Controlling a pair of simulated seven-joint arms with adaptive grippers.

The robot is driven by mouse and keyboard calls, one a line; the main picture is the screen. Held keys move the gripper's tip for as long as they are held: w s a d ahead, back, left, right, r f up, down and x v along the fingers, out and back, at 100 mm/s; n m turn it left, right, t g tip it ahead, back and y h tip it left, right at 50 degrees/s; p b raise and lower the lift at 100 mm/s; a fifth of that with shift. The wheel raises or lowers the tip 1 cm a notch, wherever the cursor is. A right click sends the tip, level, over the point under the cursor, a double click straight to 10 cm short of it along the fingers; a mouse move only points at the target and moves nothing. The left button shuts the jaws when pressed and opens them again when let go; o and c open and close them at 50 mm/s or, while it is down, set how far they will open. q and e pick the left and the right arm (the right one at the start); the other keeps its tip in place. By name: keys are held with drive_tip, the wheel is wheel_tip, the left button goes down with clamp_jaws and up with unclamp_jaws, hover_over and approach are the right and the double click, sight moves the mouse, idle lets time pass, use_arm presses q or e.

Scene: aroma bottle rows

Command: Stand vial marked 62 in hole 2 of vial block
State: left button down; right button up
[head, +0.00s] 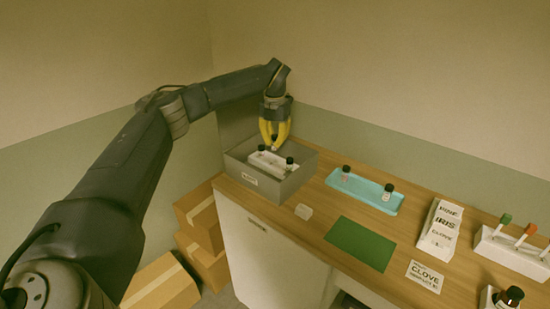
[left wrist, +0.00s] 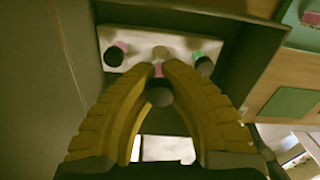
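The vial block (head: 272,163) is white and sits inside a grey open box (head: 301,182) at the far left of the table. It also shows in the left wrist view (left wrist: 142,39), with a black-capped pink-banded vial (left wrist: 114,54) at its left and a green-banded one (left wrist: 203,63) at its right. A pale round spot between them looks like an empty hole. My left gripper (head: 274,141) is above the block. Its yellow fingers are shut on a dark-capped vial with a pink band (left wrist: 159,93). The number 62 cannot be read. My right gripper is not in view.
The box walls surround the block closely.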

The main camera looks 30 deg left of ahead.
sight(275, 135)
use_arm(q)
drive_tip(key=shift+f, duration=3.35)
drive_tip(key=shift+f, duration=0.1)
drive_tip(key=c, duration=1.6)
unclamp_jaws()
drive_tip(key=shift+o, duration=0.2)
wheel_tip(275, 135, up, 12)
drive_tip(key=shift+r, duration=0.15)
